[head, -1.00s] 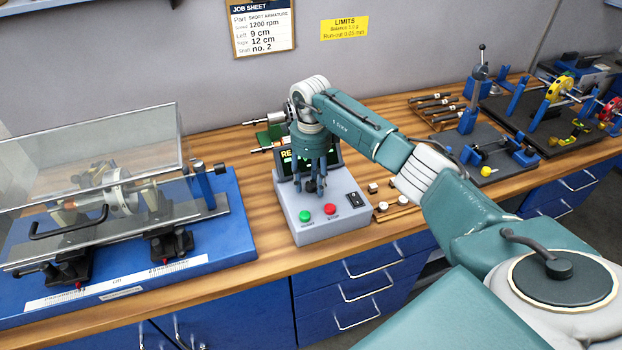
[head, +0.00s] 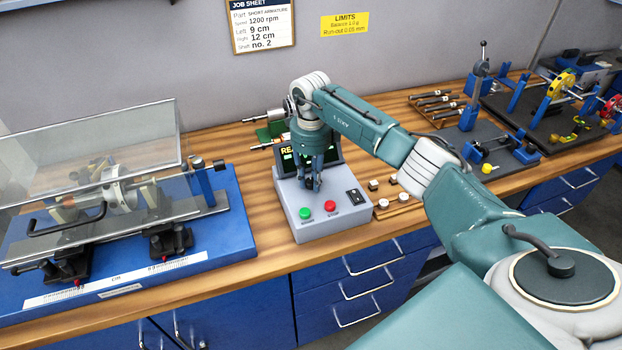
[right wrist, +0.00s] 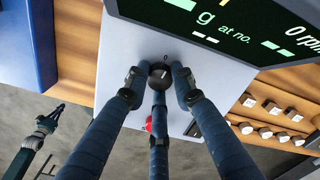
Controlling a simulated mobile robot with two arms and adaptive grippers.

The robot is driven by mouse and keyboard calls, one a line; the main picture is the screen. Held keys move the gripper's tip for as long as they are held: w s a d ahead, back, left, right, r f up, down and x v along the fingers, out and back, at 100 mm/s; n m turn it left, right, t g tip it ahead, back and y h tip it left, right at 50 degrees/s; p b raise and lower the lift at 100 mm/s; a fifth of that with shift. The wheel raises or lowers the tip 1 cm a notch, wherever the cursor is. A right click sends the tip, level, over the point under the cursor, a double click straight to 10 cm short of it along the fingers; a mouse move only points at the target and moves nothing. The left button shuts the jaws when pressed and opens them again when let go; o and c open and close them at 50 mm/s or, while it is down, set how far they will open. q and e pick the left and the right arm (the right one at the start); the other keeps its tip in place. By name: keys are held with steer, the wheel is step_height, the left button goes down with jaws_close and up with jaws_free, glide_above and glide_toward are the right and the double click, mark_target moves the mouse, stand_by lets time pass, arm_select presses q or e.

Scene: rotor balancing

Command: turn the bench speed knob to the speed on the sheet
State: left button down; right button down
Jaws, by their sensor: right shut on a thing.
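The bench speed knob (right wrist: 160,76) is a dark round knob with a pale pointer mark on the grey control box (head: 340,222). A small 0 is printed beside it. My right gripper (right wrist: 160,80) points down and its fingers are shut on the knob; in the head view the right gripper (head: 313,184) mostly hides it. The job sheet (head: 262,25) on the wall reads Speed 1200 rpm. The display (right wrist: 240,25) reads 0 rpm. What seems to be my left gripper (right wrist: 52,115) shows small over the floor in the right wrist view; its jaw state is unclear.
A green button (head: 305,213), a red button (head: 330,206) and a black rocker switch (head: 353,197) are close to the knob. The balancing machine (head: 120,195) with a clear cover stands to the left. Small weights (head: 383,203) lie right of the box.

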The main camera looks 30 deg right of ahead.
steer(key=m, duration=0.3)
steer(key=shift+r+m+b, duration=0.1)
steer(key=shift+m+b, duration=0.2)
steer(key=shift+b, duration=0.05)
steer(key=m, duration=0.3)
steer(key=shift+w+m, duration=0.1)
steer(key=shift+m, duration=0.2)
steer(key=m, duration=0.3)
steer(key=shift+m, duration=0.4)
steer(key=m, duration=0.3)
steer(key=shift+r+m, duration=0.1)
steer(key=shift+m, duration=0.2)
steer(key=m, duration=0.3)
steer(key=shift+m, duration=0.3)
steer(key=m+p, duration=0.1)
steer(key=m, duration=0.2)
steer(key=shift+m, duration=0.3)
steer(key=m+p, duration=0.1)
steer(key=m, duration=0.5)
steer(key=shift+w+p, duration=0.1)
steer(key=shift+p, duration=0.3)
steer(key=shift+d+m, duration=0.1)
steer(key=shift+m, duration=0.2)
